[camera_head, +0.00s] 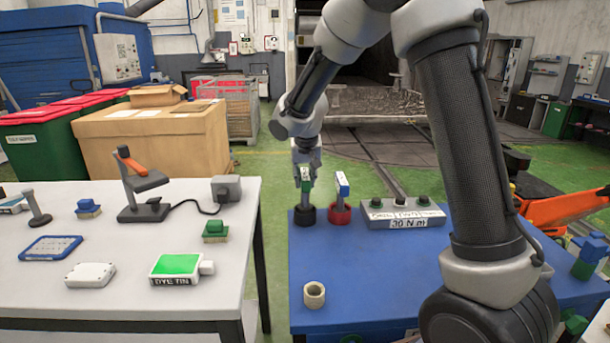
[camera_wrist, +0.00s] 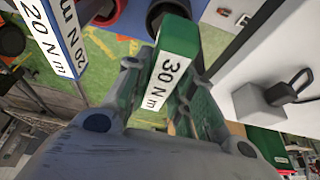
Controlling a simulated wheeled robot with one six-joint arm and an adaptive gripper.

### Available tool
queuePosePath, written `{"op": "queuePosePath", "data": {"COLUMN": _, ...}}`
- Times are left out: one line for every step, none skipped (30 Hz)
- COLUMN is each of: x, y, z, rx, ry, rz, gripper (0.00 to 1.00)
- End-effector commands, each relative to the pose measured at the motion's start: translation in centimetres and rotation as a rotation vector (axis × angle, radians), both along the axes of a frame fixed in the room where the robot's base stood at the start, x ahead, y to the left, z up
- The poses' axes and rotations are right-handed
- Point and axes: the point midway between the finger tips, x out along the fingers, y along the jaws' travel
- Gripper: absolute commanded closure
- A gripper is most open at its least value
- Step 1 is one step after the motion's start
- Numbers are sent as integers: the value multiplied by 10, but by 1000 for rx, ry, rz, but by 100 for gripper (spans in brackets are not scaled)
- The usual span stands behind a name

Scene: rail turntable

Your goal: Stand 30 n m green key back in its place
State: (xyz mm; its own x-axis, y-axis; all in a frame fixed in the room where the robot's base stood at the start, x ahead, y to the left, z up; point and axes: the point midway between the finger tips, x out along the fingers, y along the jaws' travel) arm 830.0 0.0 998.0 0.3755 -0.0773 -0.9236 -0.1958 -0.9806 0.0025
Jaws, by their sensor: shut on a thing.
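The green key (camera_wrist: 173,62), labelled 30 N m, is between the fingers of my gripper (camera_wrist: 155,100) in the wrist view. In the head view my gripper (camera_head: 306,170) is shut on the green key (camera_head: 305,185), pointing down over a black round holder (camera_head: 305,216) on the blue table. The key looks upright; its lower end meets the black holder in the picture, but I cannot tell whether it is seated. A blue key (camera_head: 342,185), labelled 20 N m in the wrist view (camera_wrist: 50,35), stands upright in a red round holder (camera_head: 340,215) just to the right.
A grey box (camera_head: 403,214) with several round knobs and a 30 N m label sits right of the holders on the blue table (camera_head: 370,270). A cream ring (camera_head: 314,295) lies near the front. The white table (camera_head: 120,230) at left holds a green dye tin (camera_head: 176,266) and other items.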

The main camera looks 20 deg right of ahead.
Motion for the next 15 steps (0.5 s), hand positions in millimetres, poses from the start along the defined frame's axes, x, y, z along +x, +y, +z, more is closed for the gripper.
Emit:
{"op": "queuePosePath", "data": {"x": 0, "y": 0, "z": -1, "rx": 0, "ry": 0, "rz": 0, "gripper": 100}}
{"op": "queuePosePath", "data": {"x": 0, "y": 0, "z": -2, "rx": 0, "ry": 0, "rz": 0, "gripper": 100}}
{"op": "queuePosePath", "data": {"x": 0, "y": 0, "z": -3, "rx": 0, "ry": 0, "rz": 0, "gripper": 100}}
{"op": "queuePosePath", "data": {"x": 0, "y": 0, "z": -4, "rx": -1, "ry": 0, "rz": 0, "gripper": 100}}
{"op": "queuePosePath", "data": {"x": 0, "y": 0, "z": -5, "rx": -1, "ry": 0, "rz": 0, "gripper": 100}}
{"op": "queuePosePath", "data": {"x": 0, "y": 0, "z": -6, "rx": 0, "ry": 1, "rz": -1, "gripper": 100}}
{"op": "queuePosePath", "data": {"x": 0, "y": 0, "z": -6, "rx": -1, "ry": 1, "rz": 0, "gripper": 100}}
{"op": "queuePosePath", "data": {"x": 0, "y": 0, "z": -7, "rx": -1, "ry": 1, "rz": 0, "gripper": 100}}
{"op": "queuePosePath", "data": {"x": 0, "y": 0, "z": -8, "rx": -1, "ry": 1, "rz": 0, "gripper": 100}}
{"op": "queuePosePath", "data": {"x": 0, "y": 0, "z": -9, "rx": -1, "ry": 1, "rz": 0, "gripper": 100}}
{"op": "queuePosePath", "data": {"x": 0, "y": 0, "z": -10, "rx": -1, "ry": 1, "rz": 0, "gripper": 100}}
{"op": "queuePosePath", "data": {"x": 0, "y": 0, "z": -11, "rx": -1, "ry": 1, "rz": 0, "gripper": 100}}
{"op": "queuePosePath", "data": {"x": 0, "y": 0, "z": -12, "rx": -1, "ry": 1, "rz": 0, "gripper": 100}}
{"op": "queuePosePath", "data": {"x": 0, "y": 0, "z": -12, "rx": 0, "ry": 1, "rz": 1, "gripper": 100}}
{"op": "queuePosePath", "data": {"x": 0, "y": 0, "z": -13, "rx": 0, "ry": 1, "rz": 0, "gripper": 100}}
